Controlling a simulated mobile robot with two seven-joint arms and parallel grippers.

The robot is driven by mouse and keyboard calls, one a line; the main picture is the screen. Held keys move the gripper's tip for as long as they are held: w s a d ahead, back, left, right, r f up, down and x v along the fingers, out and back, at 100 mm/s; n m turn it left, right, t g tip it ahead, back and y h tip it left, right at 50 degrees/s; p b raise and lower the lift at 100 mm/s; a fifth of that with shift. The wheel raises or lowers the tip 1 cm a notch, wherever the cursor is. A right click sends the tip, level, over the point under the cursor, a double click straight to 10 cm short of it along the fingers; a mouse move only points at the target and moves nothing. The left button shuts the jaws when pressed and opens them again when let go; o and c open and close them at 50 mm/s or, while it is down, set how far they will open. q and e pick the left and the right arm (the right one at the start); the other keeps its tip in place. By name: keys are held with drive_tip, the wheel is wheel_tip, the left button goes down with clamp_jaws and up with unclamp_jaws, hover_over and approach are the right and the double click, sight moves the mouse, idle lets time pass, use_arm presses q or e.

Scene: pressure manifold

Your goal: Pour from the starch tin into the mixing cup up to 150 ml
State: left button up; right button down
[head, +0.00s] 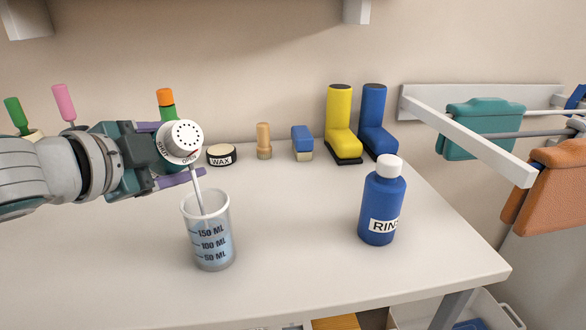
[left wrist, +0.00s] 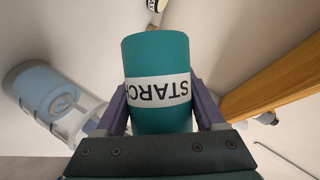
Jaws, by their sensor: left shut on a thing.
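My left gripper (head: 180,152) is shut on the teal starch tin (head: 186,137), one finger on each side. The tin is tipped, its white shaker lid with holes and "SHUT" and "OPEN" marks facing the head camera. Its "STARCH" label shows in the left wrist view (left wrist: 157,60). The cup stands upright on the table and holds pale blue contents, around the 150 ML mark; the exact level is hard to read. It also shows in the left wrist view (left wrist: 88,104). My right gripper is out of view.
A blue rinse bottle (head: 379,208) stands right of the cup. Behind are a wax tin (head: 221,155), two brushes (head: 263,140) (head: 302,138), and yellow (head: 340,118) and blue boots (head: 375,115). A rail rack (head: 470,140) is at right. The table front is clear.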

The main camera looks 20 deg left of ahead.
use_arm(q)
drive_tip(key=shift+r+m+t+y+b, duration=0.3)
drive_tip(key=shift+r+m+y+b, duration=0.15)
drive_tip(key=shift+m+b, duration=0.15)
idle(1.9)
drive_tip(key=shift+f+m+b, duration=0.15)
drive_tip(key=shift+m+b, duration=0.15)
drive_tip(key=shift+b, duration=0.25)
idle(0.7)
